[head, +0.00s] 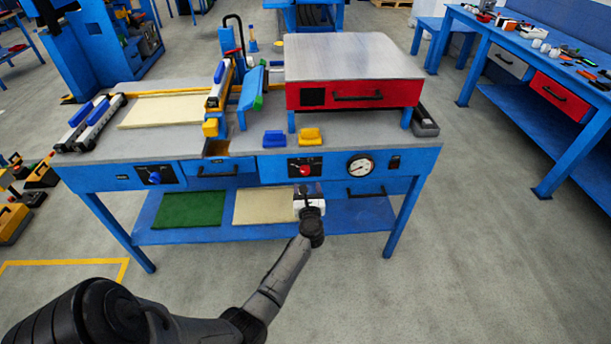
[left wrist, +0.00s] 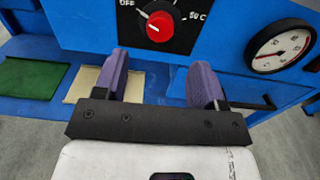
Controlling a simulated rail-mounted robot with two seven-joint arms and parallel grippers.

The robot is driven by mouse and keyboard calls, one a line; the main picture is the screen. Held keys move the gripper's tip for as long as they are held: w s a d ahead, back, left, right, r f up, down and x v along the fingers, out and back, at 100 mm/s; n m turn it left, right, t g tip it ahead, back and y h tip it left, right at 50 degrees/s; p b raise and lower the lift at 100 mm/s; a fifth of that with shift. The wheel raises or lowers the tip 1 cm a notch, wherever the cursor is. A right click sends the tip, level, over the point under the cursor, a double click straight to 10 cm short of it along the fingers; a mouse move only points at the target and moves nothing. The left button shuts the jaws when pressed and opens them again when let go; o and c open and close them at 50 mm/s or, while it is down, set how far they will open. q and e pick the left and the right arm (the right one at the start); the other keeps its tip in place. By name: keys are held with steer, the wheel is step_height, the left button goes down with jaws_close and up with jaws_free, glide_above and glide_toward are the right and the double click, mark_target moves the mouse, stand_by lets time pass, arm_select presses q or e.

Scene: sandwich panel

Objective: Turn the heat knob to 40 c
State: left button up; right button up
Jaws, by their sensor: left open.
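The heat knob (head: 305,171) is a small red dial on a black plate on the front of the blue workbench. In the left wrist view the knob (left wrist: 160,27) is near the top, with "OFF" at its left and a label that seems to read "50 C" at its right. A small white mark shows on the knob; its exact setting is hard to read. My left gripper (head: 309,188) is in front of and below the knob. In the left wrist view its two purple fingers (left wrist: 160,78) stand apart and empty, short of the knob. My right gripper is out of view.
A round gauge (head: 361,165) sits right of the knob, with a drawer handle (head: 366,193) below. A blue dial (head: 155,176) is farther left. The lower shelf holds a green mat (head: 188,209) and a beige one (head: 262,207). A red-fronted press (head: 352,95) stands on the bench.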

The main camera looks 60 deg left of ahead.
mark_target(305, 172)
arm_select(q)
steer(key=b+x, duration=0.1)
steer(key=x, duration=0.5)
steer(key=shift+w+a+b, duration=0.1)
steer(key=shift+a+b, duration=0.1)
steer(key=shift+b, duration=0.1)
steer(key=shift+w+a, duration=0.3)
steer(key=shift+a, duration=0.25)
steer(key=shift+c, duration=0.3)
steer(key=c, duration=0.8)
steer(key=shift+c, duration=0.3)
